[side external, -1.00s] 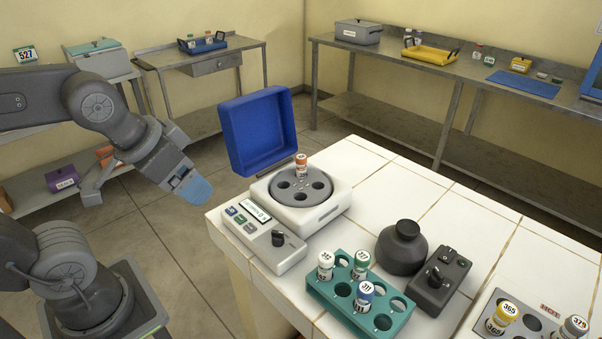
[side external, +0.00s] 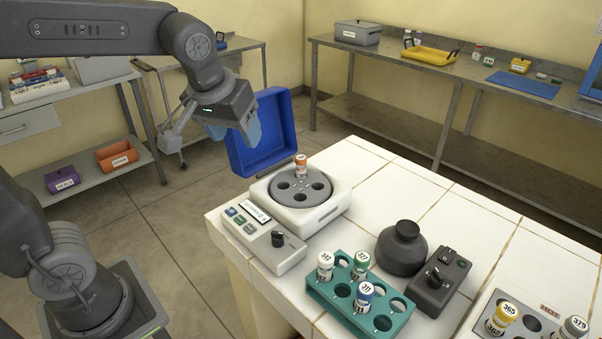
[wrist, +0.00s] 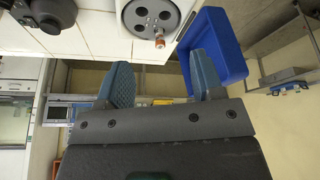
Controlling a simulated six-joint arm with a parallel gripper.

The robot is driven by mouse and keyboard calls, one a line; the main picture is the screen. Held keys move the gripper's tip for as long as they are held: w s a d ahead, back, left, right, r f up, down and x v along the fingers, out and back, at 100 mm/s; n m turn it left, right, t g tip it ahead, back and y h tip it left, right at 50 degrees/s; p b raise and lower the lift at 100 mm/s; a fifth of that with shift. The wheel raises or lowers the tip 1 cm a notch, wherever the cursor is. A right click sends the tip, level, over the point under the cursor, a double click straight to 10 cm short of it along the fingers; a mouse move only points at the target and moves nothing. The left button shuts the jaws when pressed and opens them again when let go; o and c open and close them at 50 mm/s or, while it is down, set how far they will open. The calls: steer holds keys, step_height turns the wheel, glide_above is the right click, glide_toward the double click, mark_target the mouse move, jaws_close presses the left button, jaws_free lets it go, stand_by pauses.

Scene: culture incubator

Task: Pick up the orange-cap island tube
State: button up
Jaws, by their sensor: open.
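The orange-cap tube (side external: 301,165) stands upright in the far side of the round grey rotor of the white centrifuge (side external: 325,208) on the tiled island. In the wrist view the orange-cap tube (wrist: 160,40) shows at the rotor's edge, beyond my fingers. My gripper (side external: 236,134) is open and empty. In the side view it hangs in front of the raised blue lid, up and left of the tube. In the wrist view my gripper (wrist: 167,75) has its two blue fingers spread with nothing between them.
The open blue lid (side external: 262,130) stands behind the centrifuge, close to my gripper. A teal rack (side external: 340,305) with several capped tubes, a dark round device (side external: 402,248) and a dark control box (side external: 437,282) stand to the right. Bare tiles lie behind these.

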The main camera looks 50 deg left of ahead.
steer(key=w+a+f+n+g+y, duration=0.15)
steer(key=w+n, duration=0.25)
steer(key=w, duration=0.7)
steer(key=n+y, duration=0.1)
steer(key=n, duration=0.3)
glide_toward(301, 158)
steer(key=shift+g, duration=0.35)
steer(key=x, duration=1.2)
steer(key=shift+w+r, duration=0.1)
steer(key=shift+w, duration=0.25)
steer(key=c, duration=1)
steer(key=shift+r, duration=0.1)
